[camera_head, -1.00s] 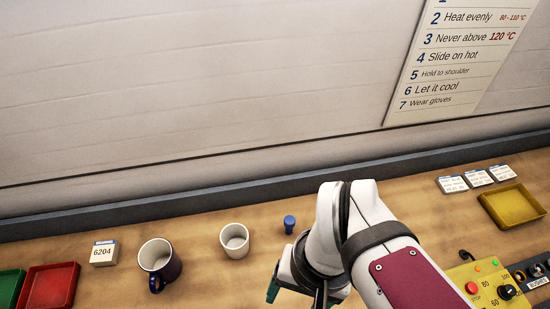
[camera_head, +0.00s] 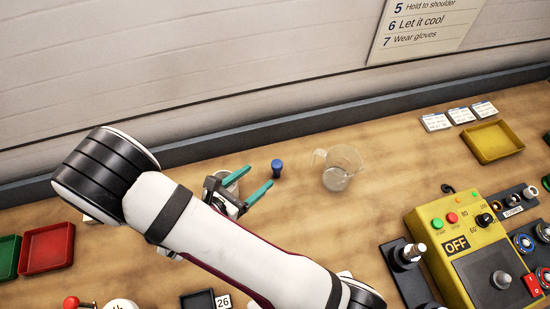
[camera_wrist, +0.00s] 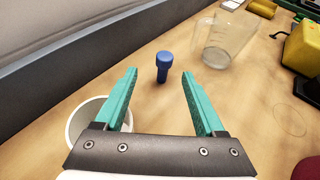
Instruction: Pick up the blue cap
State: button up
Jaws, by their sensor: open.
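The blue cap (camera_head: 277,168) stands upright on the wooden bench, a wider head on a narrower stem. In the wrist view the cap (camera_wrist: 164,66) lies just ahead of the fingertips, centred in the gap between them and touching neither. My gripper (camera_head: 260,181) has two teal fingers and is open and empty. In the wrist view the fingers (camera_wrist: 159,73) are spread wide on both sides of the cap's line.
A clear glass beaker (camera_head: 340,167) stands right of the cap. A white cup (camera_wrist: 84,118) is beside and partly under my left finger. A yellow control box (camera_head: 455,235), a yellow tray (camera_head: 492,142) and a red tray (camera_head: 47,247) are farther off. Bare bench lies around the cap.

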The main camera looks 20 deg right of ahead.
aim_at(274, 169)
jog(key=x, duration=0.4)
jog(key=shift+s, duration=0.1)
jog(key=x, duration=0.5)
jog(key=shift+s+d+f, duration=0.1)
jog(key=shift+s+d, duration=0.1)
jog(key=shift+s, duration=0.05)
grip_shut()
